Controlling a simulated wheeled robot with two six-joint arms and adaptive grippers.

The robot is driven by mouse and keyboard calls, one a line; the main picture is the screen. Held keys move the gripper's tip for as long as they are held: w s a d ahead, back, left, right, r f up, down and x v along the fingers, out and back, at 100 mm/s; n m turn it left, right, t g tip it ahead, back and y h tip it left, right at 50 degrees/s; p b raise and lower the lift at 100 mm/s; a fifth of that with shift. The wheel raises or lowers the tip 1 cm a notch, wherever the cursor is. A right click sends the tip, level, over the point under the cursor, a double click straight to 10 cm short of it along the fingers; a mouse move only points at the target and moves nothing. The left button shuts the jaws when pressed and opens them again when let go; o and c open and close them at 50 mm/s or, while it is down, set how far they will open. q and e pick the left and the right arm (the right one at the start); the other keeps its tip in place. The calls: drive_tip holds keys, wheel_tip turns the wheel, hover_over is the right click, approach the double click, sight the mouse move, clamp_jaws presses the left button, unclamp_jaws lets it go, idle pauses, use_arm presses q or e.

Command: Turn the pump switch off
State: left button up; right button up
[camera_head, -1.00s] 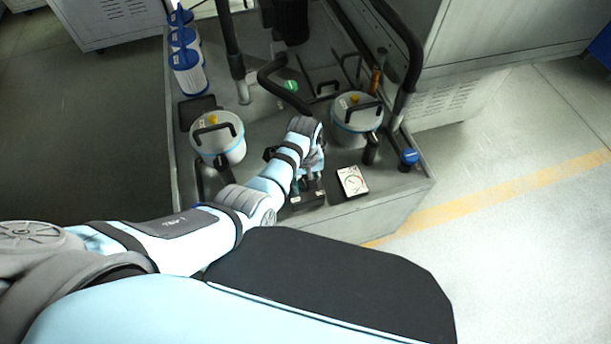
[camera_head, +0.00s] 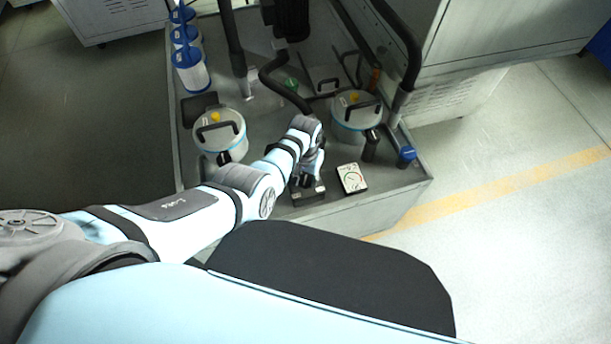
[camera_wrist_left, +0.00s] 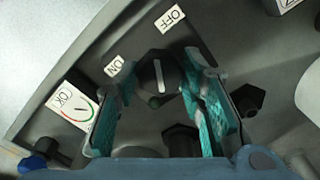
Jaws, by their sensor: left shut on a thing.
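The pump switch (camera_wrist_left: 161,77) is a black rotary knob with a white pointer line, seen in the left wrist view. Its line stands nearly upright in that picture. An ON label (camera_wrist_left: 115,66) sits to its left and an OFF label (camera_wrist_left: 171,17) above it, slightly right. My left gripper (camera_wrist_left: 163,84) has its green-padded fingers on both sides of the knob and is shut on it. In the head view the left gripper (camera_head: 309,182) is low over the switch box (camera_head: 310,197), hiding the knob. My right gripper is not in view.
A gauge card (camera_head: 352,178) lies right of the switch box. Lidded canisters stand at left (camera_head: 219,137) and right (camera_head: 357,117) on the grey tray (camera_head: 400,189). A black hose (camera_head: 277,89) runs behind the gripper. Blue-capped filters (camera_head: 190,70) stand at back left.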

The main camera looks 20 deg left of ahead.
sight(306, 179)
use_arm(q)
drive_tip(key=shift+w, duration=0.1)
drive_tip(key=o, duration=1.1)
drive_tip(key=shift+o, duration=0.2)
wheel_tip(306, 179, up, 12)
